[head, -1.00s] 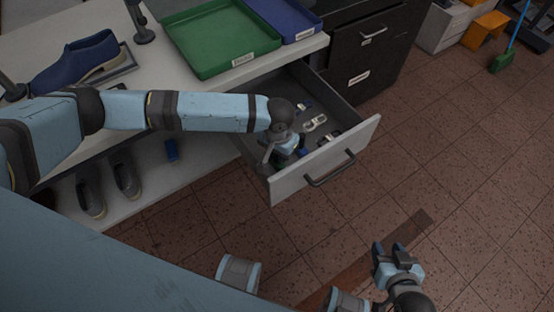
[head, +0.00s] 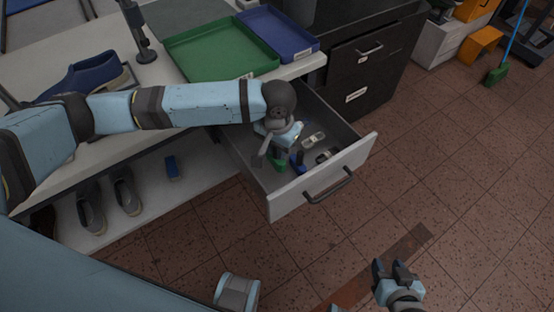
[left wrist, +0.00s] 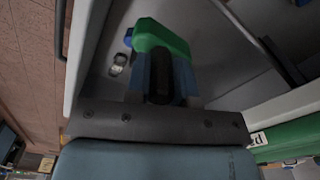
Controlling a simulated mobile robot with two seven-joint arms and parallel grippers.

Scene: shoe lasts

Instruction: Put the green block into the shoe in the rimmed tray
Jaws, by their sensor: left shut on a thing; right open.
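The green block (head: 278,166) is between the fingers of my left gripper (head: 277,156), inside the open drawer. In the left wrist view the green block (left wrist: 160,36) sticks out past the shut fingertips. The head view does not clearly show whether it is clear of the drawer floor. My left arm hides part of the shoe and tray. My right gripper (head: 392,270) is open and empty above the floor.
The drawer (head: 320,178) also holds a blue item and small pale and dark items. A green tray (head: 222,56) and a blue tray (head: 280,34) lie on the worktop. A dark stand (head: 146,50) rises nearby. Grey shoes (head: 126,192) and a blue block (head: 172,167) sit on the lower shelf.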

